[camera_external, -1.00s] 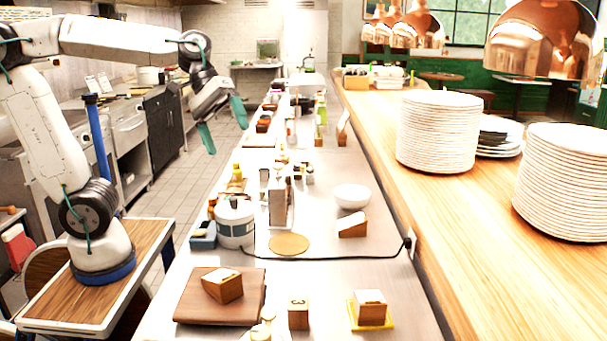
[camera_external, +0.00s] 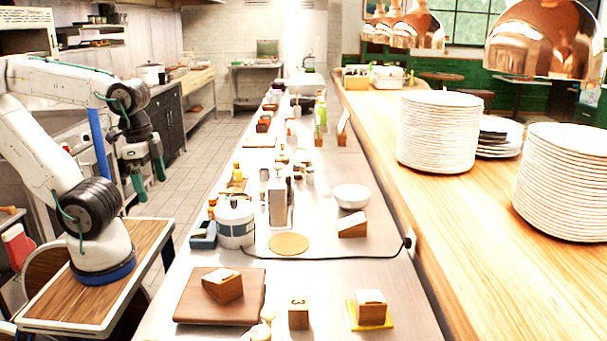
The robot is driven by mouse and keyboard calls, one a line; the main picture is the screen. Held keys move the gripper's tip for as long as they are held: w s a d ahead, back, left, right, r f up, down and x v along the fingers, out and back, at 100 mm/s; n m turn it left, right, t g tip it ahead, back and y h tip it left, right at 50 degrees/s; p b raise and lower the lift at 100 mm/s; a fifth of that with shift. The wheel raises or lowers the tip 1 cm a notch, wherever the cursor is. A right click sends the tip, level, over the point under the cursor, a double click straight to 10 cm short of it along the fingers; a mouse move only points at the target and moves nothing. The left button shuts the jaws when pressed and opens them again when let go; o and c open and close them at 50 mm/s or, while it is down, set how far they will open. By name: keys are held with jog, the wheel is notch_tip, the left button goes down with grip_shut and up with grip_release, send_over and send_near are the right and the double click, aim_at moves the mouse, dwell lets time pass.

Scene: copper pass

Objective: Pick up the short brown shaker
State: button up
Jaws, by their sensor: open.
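My gripper (camera_external: 150,184) is open and empty, with its teal fingers pointing down. It hangs over the floor gap to the left of the steel counter (camera_external: 338,285). I cannot make out the short brown shaker for certain. A cluster of small bottles and shakers (camera_external: 298,170) stands mid-counter, well to the right of my gripper, too small to tell apart. Pale shaker-like pieces (camera_external: 260,330) stand at the near edge, partly cut off by the frame.
A brown board (camera_external: 190,308) with a wooden card holder lies near left. A white tub (camera_external: 236,224), a metal dispenser (camera_external: 278,202) and a white bowl (camera_external: 351,195) stand mid-counter. A black cable (camera_external: 340,257) crosses the counter. Plate stacks (camera_external: 437,130) fill the wooden ledge at right.

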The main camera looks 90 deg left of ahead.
jog(key=c, duration=0.9)
jog(key=shift+r, duration=0.15)
